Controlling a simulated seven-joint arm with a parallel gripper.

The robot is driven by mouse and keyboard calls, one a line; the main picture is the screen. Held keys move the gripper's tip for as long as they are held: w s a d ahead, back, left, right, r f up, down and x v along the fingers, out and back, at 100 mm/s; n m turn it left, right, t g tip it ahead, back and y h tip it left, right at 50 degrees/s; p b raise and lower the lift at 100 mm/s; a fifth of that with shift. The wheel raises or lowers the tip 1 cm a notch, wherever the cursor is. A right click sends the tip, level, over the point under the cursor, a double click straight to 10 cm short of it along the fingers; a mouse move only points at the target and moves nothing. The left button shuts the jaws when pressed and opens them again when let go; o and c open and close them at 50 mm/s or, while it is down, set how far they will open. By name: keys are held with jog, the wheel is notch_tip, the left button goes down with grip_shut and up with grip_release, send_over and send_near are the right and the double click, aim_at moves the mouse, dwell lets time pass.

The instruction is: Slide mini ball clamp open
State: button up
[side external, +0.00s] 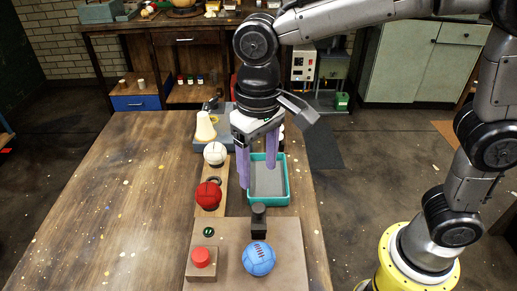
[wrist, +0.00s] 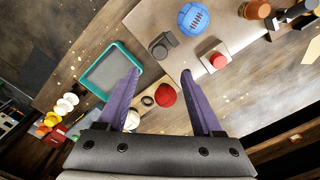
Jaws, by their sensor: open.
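A small black block-like fixture (side external: 258,222) stands at the far edge of a tan board; it also shows in the wrist view (wrist: 160,47). It may be the mini ball clamp, but I cannot tell for sure, nor whether it is open. A blue stitched ball (side external: 258,259) rests on the board. A red ball (side external: 208,196) and a white ball (side external: 215,153) sit on a narrow wooden strip. My gripper (side external: 258,174) has purple fingers spread apart with nothing between them. It points down above the teal tray area, beyond the black fixture, and appears apart from it.
The teal tray (side external: 287,187) looks empty. A red button (side external: 201,257) on a square base is on the tan board (side external: 285,275). A black ring (wrist: 147,100) lies by the red ball. The table's left side is clear.

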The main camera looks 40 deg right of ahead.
jog(key=shift+r, duration=1.8)
jog(key=s+d+r+m+t, duration=0.2)
jog(key=s+d, duration=0.1)
jog(key=d, duration=0.4)
jog(key=s+d+r+m+t, duration=0.1)
jog(key=s+d+r, duration=0.2)
jog(key=d, duration=0.4)
jog(key=s+d+f+n+t, duration=0.2)
jog(key=s+d+f+n, duration=0.1)
jog(key=s+d+f, duration=0.2)
notch_tip(320, 180, down, 3)
jog(key=s, duration=0.2)
jog(key=shift+s+d+r+t, duration=0.2)
jog(key=shift+s+t, duration=0.1)
jog(key=shift+s, duration=0.05)
